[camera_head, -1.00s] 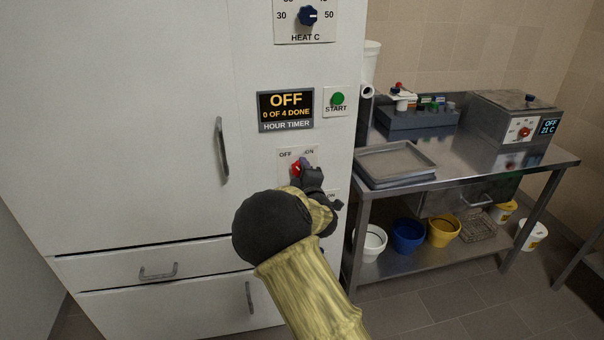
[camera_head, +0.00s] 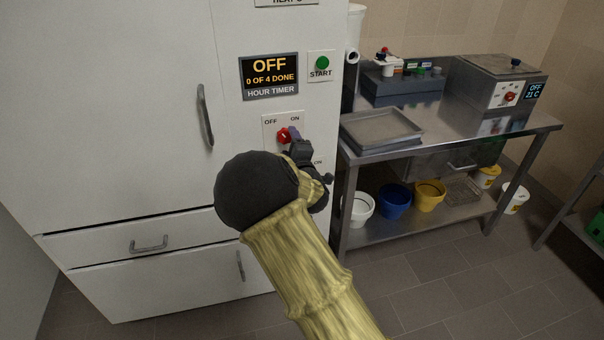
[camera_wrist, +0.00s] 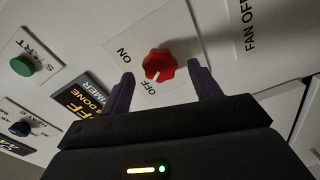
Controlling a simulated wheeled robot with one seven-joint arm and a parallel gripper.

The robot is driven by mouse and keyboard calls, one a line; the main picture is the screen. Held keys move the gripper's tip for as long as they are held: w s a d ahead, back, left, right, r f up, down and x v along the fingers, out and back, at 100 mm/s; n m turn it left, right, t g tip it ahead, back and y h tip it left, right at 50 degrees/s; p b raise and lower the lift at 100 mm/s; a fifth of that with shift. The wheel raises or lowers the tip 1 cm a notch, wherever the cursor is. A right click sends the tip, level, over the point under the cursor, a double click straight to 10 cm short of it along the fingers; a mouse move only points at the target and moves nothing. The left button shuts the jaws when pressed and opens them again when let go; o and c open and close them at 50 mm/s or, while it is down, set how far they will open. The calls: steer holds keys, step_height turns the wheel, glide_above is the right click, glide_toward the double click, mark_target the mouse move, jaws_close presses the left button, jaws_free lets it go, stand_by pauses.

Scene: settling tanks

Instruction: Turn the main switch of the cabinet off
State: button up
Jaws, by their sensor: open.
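The main switch is a red knob (camera_head: 284,135) on a white plate (camera_head: 268,132) on the cabinet front (camera_head: 110,120), with OFF at upper left and ON at upper right. In the wrist view the red knob (camera_wrist: 158,65) sits between the two spread dark fingers of my gripper (camera_wrist: 164,84), with gaps on both sides. A small pale mark on the knob seems to lie on the side by the OFF label. In the head view my gripper (camera_head: 293,140) is just right of the knob and partly covers the plate. The timer display (camera_head: 270,77) reads OFF.
A green START button (camera_head: 322,62) is above right of the switch. A FAN OFF plate (camera_wrist: 268,30) is beside it in the wrist view. A steel table (camera_head: 440,135) with trays and a heater box (camera_head: 497,80) stands close on the right, buckets below.

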steer(key=v, duration=1.4)
steer(key=shift+s, duration=0.1)
